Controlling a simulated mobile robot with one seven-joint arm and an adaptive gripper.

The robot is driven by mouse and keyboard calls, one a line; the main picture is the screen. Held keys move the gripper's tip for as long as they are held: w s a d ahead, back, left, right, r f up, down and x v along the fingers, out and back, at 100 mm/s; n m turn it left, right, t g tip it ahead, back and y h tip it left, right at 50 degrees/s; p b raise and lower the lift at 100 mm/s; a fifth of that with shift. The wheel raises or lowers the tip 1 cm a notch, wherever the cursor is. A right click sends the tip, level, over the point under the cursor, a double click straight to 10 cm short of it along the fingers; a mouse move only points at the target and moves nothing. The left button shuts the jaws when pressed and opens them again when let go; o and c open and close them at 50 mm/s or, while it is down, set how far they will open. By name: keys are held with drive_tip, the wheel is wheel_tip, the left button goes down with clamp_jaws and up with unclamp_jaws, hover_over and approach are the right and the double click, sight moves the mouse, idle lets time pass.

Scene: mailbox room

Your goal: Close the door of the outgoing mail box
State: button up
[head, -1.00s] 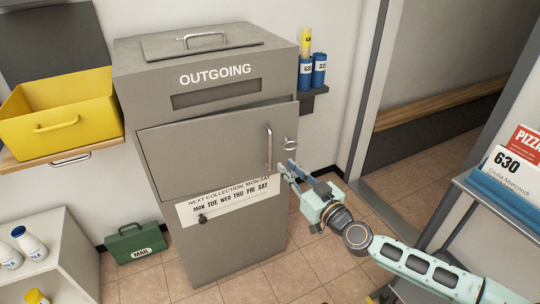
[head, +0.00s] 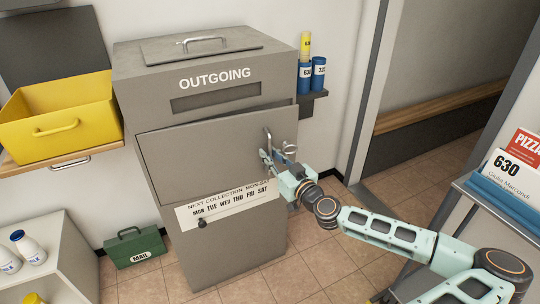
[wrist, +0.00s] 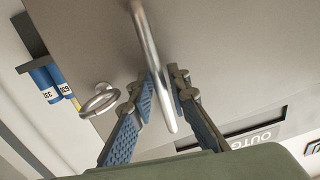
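The grey outgoing mail box (head: 225,240) stands against the wall. Its grey door (head: 205,155) stands a little proud of the front and looks slightly ajar; the size of the gap is hard to tell. A vertical metal handle (head: 269,139) is near the door's right edge. My gripper (head: 266,157) is at the handle's lower part, reaching in from the right. In the wrist view the handle (wrist: 152,60) runs between my two fingers (wrist: 168,80), which are apart. A ring-shaped latch (wrist: 100,100) shows to the left of the fingers there.
Blue tubes (head: 312,73) stand on a small shelf right of the box. A yellow bin (head: 60,115) is at the left, with a green mail case (head: 135,248) on the floor below. A rack with blue trays (head: 500,200) is at the right. The tiled floor before the box is clear.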

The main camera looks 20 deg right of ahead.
sight(266, 148)
clamp_jaws()
drive_tip(key=w, duration=0.2)
drive_tip(key=w+b, duration=0.1)
drive_tip(key=shift+w+d+f, duration=0.1)
drive_tip(key=shift+w+d, duration=0.15)
drive_tip(key=shift+w, duration=0.05)
drive_tip(key=shift+w+d, duration=0.1)
drive_tip(key=shift+w, duration=0.3)
unclamp_jaws()
